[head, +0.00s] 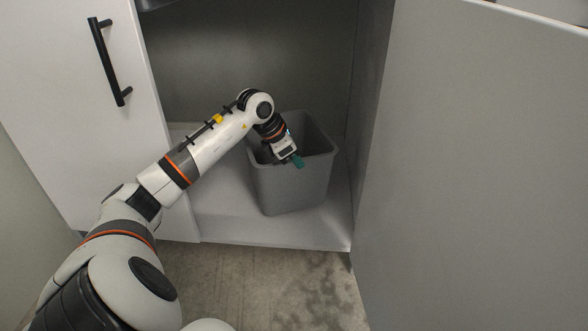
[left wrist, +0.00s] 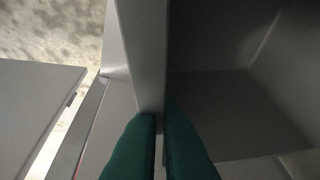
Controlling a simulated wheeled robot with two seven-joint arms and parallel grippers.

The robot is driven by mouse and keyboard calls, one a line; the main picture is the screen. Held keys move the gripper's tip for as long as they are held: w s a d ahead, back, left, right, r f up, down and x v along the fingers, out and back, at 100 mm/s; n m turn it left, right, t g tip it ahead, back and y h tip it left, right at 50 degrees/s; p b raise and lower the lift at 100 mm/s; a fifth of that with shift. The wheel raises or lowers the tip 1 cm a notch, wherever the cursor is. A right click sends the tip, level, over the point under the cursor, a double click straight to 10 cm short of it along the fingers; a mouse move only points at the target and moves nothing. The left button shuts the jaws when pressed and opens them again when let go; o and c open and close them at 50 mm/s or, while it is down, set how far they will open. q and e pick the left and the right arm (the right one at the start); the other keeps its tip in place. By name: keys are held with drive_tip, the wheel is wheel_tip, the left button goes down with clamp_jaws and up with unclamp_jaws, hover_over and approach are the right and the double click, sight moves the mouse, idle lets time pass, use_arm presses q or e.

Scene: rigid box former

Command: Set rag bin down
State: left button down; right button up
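The rag bin (head: 292,188) is a grey, open-topped, tapered bin inside the cabinet, upright, at or just above the cabinet floor; I cannot tell whether its base touches. My left gripper (head: 298,161) reaches over the bin from the left, its teal fingertips at the near rim. In the left wrist view, the green fingers (left wrist: 160,118) lie on either side of the bin's wall (left wrist: 146,50), close together and shut on it. The bin's inside shows to the right there and looks empty. My right gripper is in neither view.
The white cabinet floor (head: 225,215) has free room left of the bin. A closed white door with a black handle (head: 110,62) is at the left. An open grey door (head: 480,170) stands close on the right. The concrete floor (head: 270,285) in front is clear.

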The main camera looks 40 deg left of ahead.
use_arm(q)
wheel_tip(320, 180, down, 3)
drive_tip(key=shift+r+b, duration=0.1)
drive_tip(key=shift+b, duration=0.75)
drive_tip(key=shift+r, duration=0.1)
drive_tip(key=c, duration=1.6)
unclamp_jaws()
drive_tip(key=shift+p+v, duration=3.25)
drive_tip(key=shift+v, duration=2.75)
